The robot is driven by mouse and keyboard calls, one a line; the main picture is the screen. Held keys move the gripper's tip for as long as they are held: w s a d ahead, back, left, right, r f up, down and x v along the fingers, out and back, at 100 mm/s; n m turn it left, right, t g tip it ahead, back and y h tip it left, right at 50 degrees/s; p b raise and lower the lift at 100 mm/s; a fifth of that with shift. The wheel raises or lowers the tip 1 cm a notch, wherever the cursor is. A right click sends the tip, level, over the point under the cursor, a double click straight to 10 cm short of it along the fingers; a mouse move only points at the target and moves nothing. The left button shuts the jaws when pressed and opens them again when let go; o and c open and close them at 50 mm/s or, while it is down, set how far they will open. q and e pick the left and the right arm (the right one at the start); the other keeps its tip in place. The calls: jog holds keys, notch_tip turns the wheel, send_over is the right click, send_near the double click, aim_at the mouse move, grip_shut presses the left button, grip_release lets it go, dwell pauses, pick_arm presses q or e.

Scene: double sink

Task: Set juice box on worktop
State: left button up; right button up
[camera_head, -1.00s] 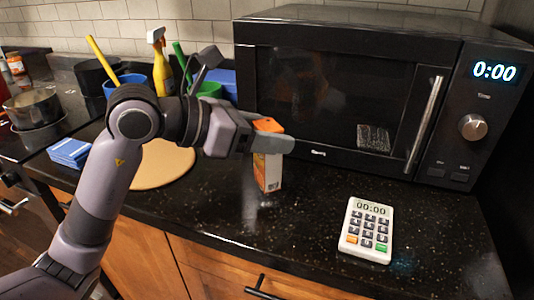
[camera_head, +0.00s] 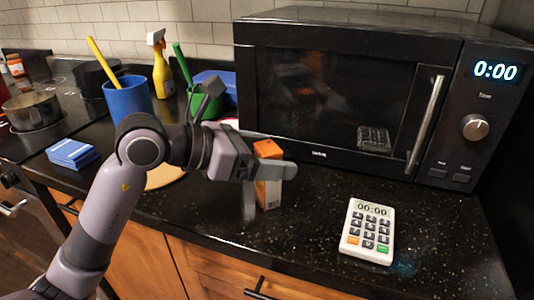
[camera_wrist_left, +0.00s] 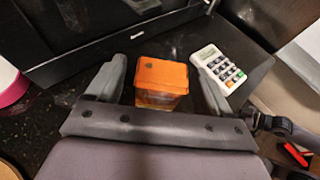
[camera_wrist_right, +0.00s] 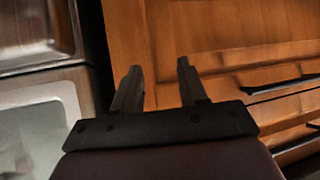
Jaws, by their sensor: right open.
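The juice box (camera_head: 268,192), a small carton with an orange top, is upright at the worktop (camera_head: 310,225) in front of the microwave. Its base appears to rest on the surface. My left gripper (camera_head: 278,170) is around its upper part, and one finger crosses in front of it. In the left wrist view the orange top (camera_wrist_left: 162,76) is between the two fingers (camera_wrist_left: 160,90), with a narrow gap on each side, so the gripper looks open. My right gripper (camera_wrist_right: 155,85) is open and empty, low in front of the wooden cabinet doors.
A black microwave (camera_head: 330,100) stands behind the box. A white calculator-like keypad (camera_head: 368,230) lies to its right. A round board (camera_head: 165,175), blue cup (camera_head: 128,100), yellow spray bottle (camera_head: 162,70) and blue sponges (camera_head: 72,153) are to the left. Bare worktop lies between box and keypad.

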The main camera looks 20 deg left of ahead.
pick_arm(q)
jog(key=shift+r, duration=0.15)
jog(key=shift+s+a+r, duration=0.1)
jog(key=shift+a, duration=0.1)
jog(key=v, duration=1.1)
jog(key=shift+s+b, duration=0.25)
jog(key=shift+b, duration=0.2)
jog(key=shift+a+r, duration=0.15)
